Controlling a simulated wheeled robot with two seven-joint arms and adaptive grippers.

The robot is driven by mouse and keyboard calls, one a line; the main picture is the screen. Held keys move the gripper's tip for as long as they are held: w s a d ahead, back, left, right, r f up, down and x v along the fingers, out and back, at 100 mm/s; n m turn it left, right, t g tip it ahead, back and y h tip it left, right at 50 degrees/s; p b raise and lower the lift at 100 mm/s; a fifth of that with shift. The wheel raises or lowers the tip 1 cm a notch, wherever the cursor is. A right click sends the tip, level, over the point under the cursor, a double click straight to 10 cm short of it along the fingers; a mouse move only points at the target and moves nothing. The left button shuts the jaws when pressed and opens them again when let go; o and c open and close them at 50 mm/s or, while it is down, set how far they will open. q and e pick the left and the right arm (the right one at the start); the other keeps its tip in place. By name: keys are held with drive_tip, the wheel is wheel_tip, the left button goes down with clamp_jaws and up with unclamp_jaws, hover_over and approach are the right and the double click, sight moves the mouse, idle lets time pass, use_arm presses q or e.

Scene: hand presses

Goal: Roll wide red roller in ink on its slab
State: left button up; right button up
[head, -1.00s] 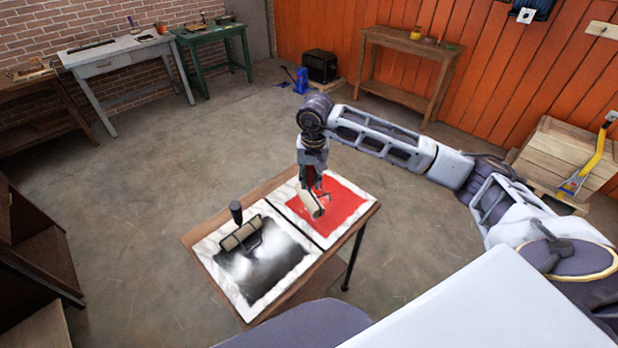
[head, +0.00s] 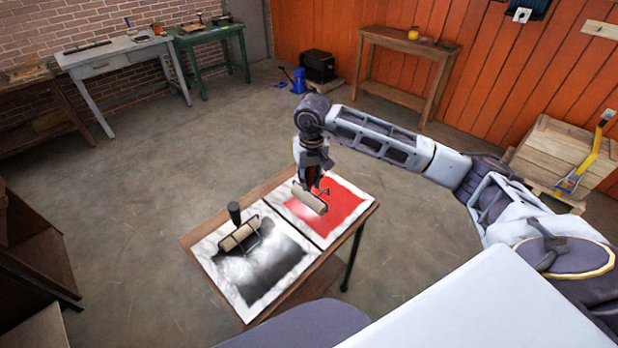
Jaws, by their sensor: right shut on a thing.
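The wide roller (head: 310,199) has a pale cream cylinder and a dark wire frame. My right gripper (head: 314,180) is shut on its handle, pointing down over the red slab. The roller is at the left part of the red ink; I cannot tell whether it touches the ink. The red ink (head: 345,203) covers most of a white marble slab (head: 364,193) on the right half of a small wooden table. No red shows clearly on the cylinder. My left gripper is not in view.
A second roller (head: 240,236) with a dark handle stands on the left slab (head: 218,273), which bears black ink. The wooden table (head: 196,237) stands on open concrete floor. Benches line the far walls. A crate-like wood stack (head: 556,155) is at right.

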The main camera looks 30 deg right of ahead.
sight(310, 191)
drive_tip(key=shift+f, duration=0.15)
drive_tip(key=shift+f+b, duration=1)
drive_tip(key=shift+f, duration=1.45)
drive_tip(key=shift+f+b, duration=0.35)
drive_tip(key=shift+d, duration=0.1)
drive_tip(key=shift+w+d+f+b, duration=0.1)
drive_tip(key=shift+w+d+b, duration=0.15)
drive_tip(key=shift+d, duration=0.3)
drive_tip(key=shift+w+d+r+b, duration=0.1)
drive_tip(key=shift+w+d+b, duration=0.05)
drive_tip(key=shift+d+b, duration=0.35)
drive_tip(key=shift+w+d+f+b, duration=0.1)
drive_tip(key=shift+w+d+b, duration=0.1)
drive_tip(key=shift+d, duration=0.4)
